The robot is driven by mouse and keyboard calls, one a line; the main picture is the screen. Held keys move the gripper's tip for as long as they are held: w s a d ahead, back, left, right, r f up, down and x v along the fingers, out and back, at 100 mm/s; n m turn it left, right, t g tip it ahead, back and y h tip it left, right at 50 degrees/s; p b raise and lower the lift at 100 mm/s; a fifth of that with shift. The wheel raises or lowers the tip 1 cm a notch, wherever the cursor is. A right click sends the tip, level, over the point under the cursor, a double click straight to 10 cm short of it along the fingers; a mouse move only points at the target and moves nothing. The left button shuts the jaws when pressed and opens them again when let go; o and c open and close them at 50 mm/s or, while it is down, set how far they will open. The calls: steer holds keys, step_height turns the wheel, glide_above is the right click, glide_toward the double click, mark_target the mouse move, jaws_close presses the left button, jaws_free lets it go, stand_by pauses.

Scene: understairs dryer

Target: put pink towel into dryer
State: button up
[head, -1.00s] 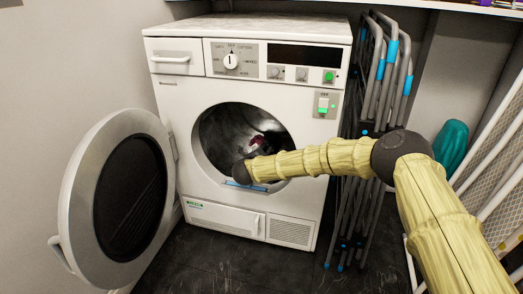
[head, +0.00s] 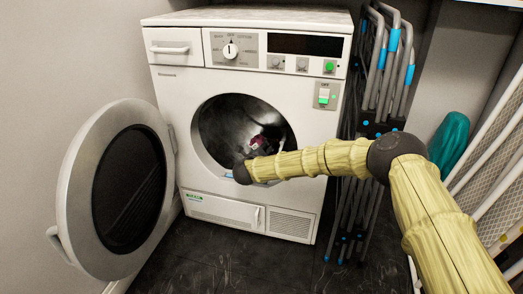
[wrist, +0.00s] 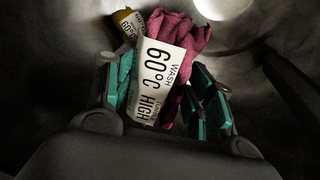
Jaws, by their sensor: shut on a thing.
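The white dryer (head: 180,110) stands against the back wall with its round door (head: 90,190) swung wide open to the left. My arm reaches to the drum opening (head: 215,110). In the wrist view my gripper (wrist: 168,100) is inside the dark drum, its teal-padded fingers on either side of a dark pink towel (wrist: 190,40) and shut on it. A white label (wrist: 163,75) reading "WASH 60°C HIGH" hangs over the towel's front. A mustard-coloured piece (wrist: 127,22) with a similar label shows beside it. In the head view a small bit of pink (head: 257,142) shows inside the drum.
Folded grey racks (head: 380,90) with blue clips stand close along the dryer's right side. A teal object (head: 450,138) and white mesh frames (head: 492,175) lean farther right. The dark floor (head: 240,265) in front of the dryer is clear.

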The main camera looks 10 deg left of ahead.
steer(key=shift+s+f, duration=0.1)
steer(key=shift+f, duration=0.15)
steer(key=o, duration=1.1)
steer(key=shift+f, duration=0.1)
steer(key=shift+o, duration=0.2)
steer(key=shift+s, duration=0.15)
steer(key=v, duration=1.2)
